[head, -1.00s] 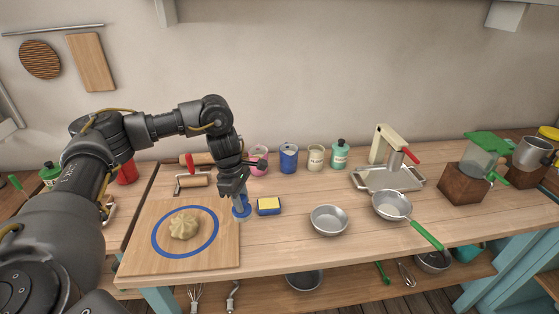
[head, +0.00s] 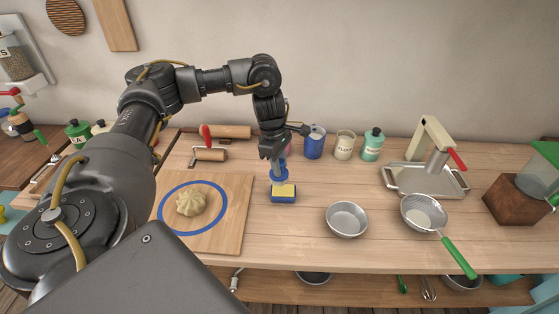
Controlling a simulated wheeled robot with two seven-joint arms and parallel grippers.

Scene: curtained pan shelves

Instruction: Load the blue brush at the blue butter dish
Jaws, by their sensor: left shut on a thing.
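The blue brush (head: 280,171) hangs upright below my left gripper (head: 277,156), which is shut on its upper end. The blue butter dish (head: 283,198) is a small blue block-shaped dish with yellow butter on top, standing on the wooden table just right of the cutting board. The brush's lower end is at the dish's back edge in the head view. Whether it touches the butter or hovers just above or behind it, I cannot tell. My right gripper is not in view.
A cutting board (head: 236,222) with a blue ring and pale dough (head: 191,202) lies left of the dish. A blue canister (head: 315,143) stands behind. Bare table surrounds the dish's right side.

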